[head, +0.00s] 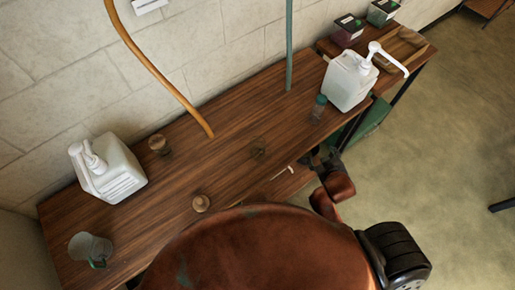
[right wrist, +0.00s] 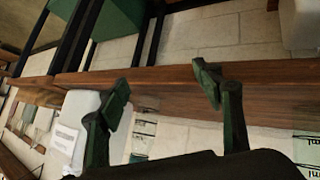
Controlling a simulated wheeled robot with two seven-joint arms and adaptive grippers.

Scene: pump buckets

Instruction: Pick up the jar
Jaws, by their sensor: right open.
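A small clear jar with a teal lid (head: 318,106) stands upright on the wooden table, beside the right white pump bucket. I cannot tell which is meant. My right gripper (head: 323,160) is at the table's front edge, below the teal-lidded jar in the picture and apart from it. In the right wrist view its fingers (right wrist: 165,82) are spread, with no jar between them. My left gripper is not in view.
White pump buckets stand at the left (head: 115,170) and right (head: 348,84) of the table (head: 235,125). A clear glass vessel (head: 90,248) is at the near left. An orange hose (head: 160,78) and a green pole (head: 289,45) reach the table. Mid-table is largely clear.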

